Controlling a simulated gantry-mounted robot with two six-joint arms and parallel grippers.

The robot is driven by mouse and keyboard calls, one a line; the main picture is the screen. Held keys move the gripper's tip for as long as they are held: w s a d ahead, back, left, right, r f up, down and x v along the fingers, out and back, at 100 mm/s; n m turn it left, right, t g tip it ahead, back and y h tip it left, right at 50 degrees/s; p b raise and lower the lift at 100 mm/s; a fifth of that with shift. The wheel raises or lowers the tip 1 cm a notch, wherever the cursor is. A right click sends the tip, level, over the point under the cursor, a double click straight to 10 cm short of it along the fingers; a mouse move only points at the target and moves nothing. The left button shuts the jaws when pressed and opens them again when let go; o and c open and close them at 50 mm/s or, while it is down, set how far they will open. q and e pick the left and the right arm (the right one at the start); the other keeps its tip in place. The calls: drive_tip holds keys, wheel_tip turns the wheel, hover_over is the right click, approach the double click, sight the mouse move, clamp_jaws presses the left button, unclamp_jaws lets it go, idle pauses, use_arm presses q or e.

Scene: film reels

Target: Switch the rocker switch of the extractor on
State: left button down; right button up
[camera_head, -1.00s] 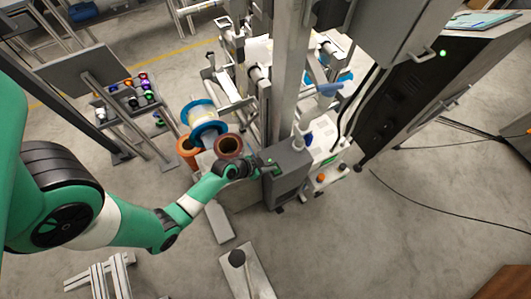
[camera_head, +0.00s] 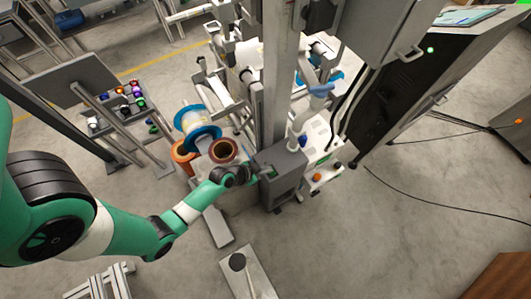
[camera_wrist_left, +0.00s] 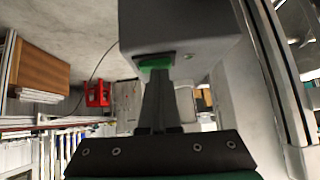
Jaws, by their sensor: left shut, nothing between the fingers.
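The extractor is a grey box (camera_head: 286,186) beside the metal column in the head view. It also shows as a grey housing (camera_wrist_left: 183,28) at the top of the left wrist view. Its green rocker switch (camera_wrist_left: 154,63) sits in a dark frame on the housing. My left gripper (camera_wrist_left: 157,78) is shut and empty, its fingertips at the switch and overlapping its lower edge; I cannot tell whether they press on it. In the head view my left gripper (camera_head: 262,172) is at the box's left side. Which way the rocker is tipped is unclear. My right gripper is not in view.
A blue-rimmed reel (camera_head: 196,127) and copper-coloured rings (camera_head: 223,151) stand just left of the box. A metal column (camera_head: 275,80) rises behind it. A dark cabinet (camera_head: 400,90) stands at the right. The concrete floor (camera_head: 400,230) at the lower right is mostly clear.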

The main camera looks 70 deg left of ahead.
use_arm(q)
drive_tip(key=r+p, duration=0.2)
drive_tip(key=p, duration=0.1)
drive_tip(key=r+p, duration=0.1)
drive_tip(key=r, duration=0.1)
drive_tip(key=shift+s+d, duration=0.15)
drive_tip(key=shift+d, duration=0.1)
drive_tip(key=a+p+v, duration=0.1)
drive_tip(key=p+v, duration=0.2)
drive_tip(key=v, duration=0.6)
drive_tip(key=shift+s+r+p, duration=0.25)
drive_tip(key=shift+r+p, duration=0.05)
drive_tip(key=shift+r, duration=0.1)
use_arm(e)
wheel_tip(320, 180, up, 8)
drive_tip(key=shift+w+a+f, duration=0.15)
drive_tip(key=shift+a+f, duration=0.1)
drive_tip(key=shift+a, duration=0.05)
